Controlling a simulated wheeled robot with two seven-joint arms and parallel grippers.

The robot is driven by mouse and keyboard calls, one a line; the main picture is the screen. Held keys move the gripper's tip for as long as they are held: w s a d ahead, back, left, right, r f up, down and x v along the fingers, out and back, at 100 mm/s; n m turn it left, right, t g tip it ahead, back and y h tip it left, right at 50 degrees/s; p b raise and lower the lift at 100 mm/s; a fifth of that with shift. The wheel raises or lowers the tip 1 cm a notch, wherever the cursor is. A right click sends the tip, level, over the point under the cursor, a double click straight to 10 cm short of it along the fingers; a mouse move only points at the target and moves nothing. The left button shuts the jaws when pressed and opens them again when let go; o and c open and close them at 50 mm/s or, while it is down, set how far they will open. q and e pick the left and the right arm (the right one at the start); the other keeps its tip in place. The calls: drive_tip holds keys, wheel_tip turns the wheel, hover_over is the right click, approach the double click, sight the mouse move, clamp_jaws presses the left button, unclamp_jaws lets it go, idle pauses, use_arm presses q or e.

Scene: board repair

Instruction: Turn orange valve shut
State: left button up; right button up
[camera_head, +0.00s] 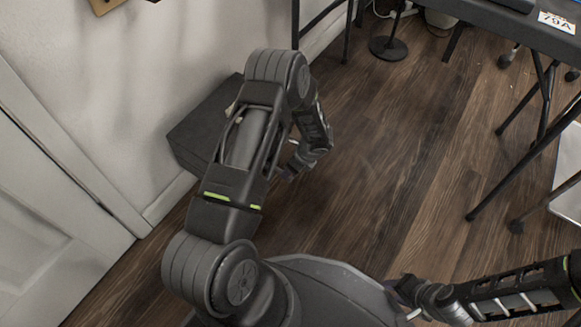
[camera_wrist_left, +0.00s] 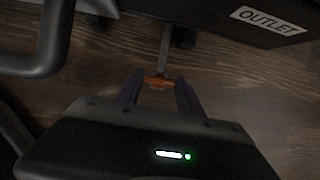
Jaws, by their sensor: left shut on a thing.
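The small orange valve (camera_wrist_left: 157,82) shows in the left wrist view, on a thin grey pipe (camera_wrist_left: 164,45). My left gripper (camera_wrist_left: 158,86) has its two dark fingers on either side of the valve and is shut on it. In the head view my left gripper (camera_head: 289,173) is low beside a dark box, mostly hidden by its own arm; the valve cannot be made out there. My right gripper (camera_head: 400,291) is at the bottom right, partly hidden by my own body, and its fingers are unclear.
The dark box (camera_head: 192,140) stands against the wall on the floor. A dark block with an OUTLET label (camera_wrist_left: 268,18) is at the upper right of the left wrist view. A dark table (camera_head: 520,32) with thin legs is at the right. The wood floor (camera_head: 400,150) between is clear.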

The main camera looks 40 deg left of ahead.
use_arm(q)
drive_tip(key=o, duration=1.4)
drive_tip(key=p+v, duration=0.3)
drive_tip(key=v, duration=0.4)
drive_tip(key=shift+d+r, duration=0.15)
drive_tip(key=shift+r, duration=0.25)
